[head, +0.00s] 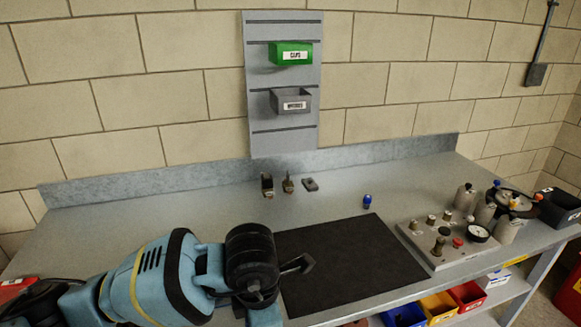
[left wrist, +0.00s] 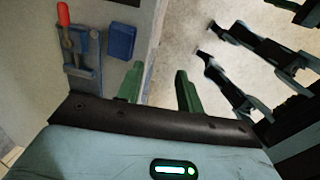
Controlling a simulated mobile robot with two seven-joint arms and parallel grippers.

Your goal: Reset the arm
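My left arm reaches in from the left over the front of the bench in the head view. My left gripper (head: 298,265) is over the left part of the black mat (head: 350,258), mostly hidden behind my wrist. In the left wrist view its two green fingers (left wrist: 159,82) stand apart with nothing between them, so it is open and empty. My right gripper cannot be made out in either view. Dark jointed parts at the right of the left wrist view, above the floor, are not clear enough to name.
A green bin (head: 291,54) and a grey bin (head: 292,101) hang on the wall panel. Small fittings (head: 288,185) and a blue-topped piece (head: 367,201) stand behind the mat. A gauge manifold (head: 440,248) is at right. A red-handled vise (left wrist: 80,45) shows in the wrist view.

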